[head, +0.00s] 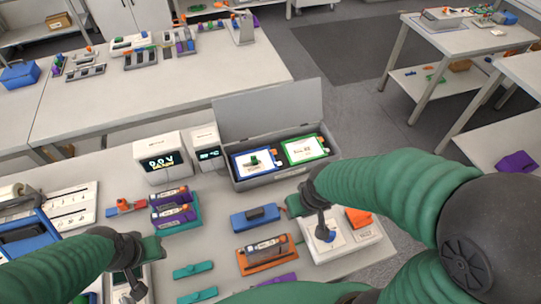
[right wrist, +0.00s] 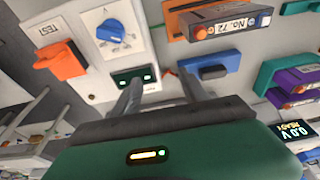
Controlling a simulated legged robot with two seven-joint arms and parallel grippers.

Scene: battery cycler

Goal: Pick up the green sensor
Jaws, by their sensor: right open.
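A small dark green block with two pale lights (right wrist: 133,76), which looks like the green sensor, sits at the edge of a white panel in the right wrist view. My right gripper (right wrist: 160,78) is open, with its fingers pointing toward that edge. The block is close to the left fingertip in that view, and no grip on it shows. In the head view my right gripper (head: 322,226) is over the panel (head: 352,242), and the block cannot be made out behind it. My left gripper (head: 133,288) is low at the left; its jaw opening is unclear.
The panel carries a blue knob (right wrist: 113,33) and an orange switch (right wrist: 62,62). A blue block (head: 255,217) and an orange tray (head: 262,264) with a battery lie left of it. An open grey box (head: 240,182) stands behind. Teal pieces (head: 193,270) lie in front.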

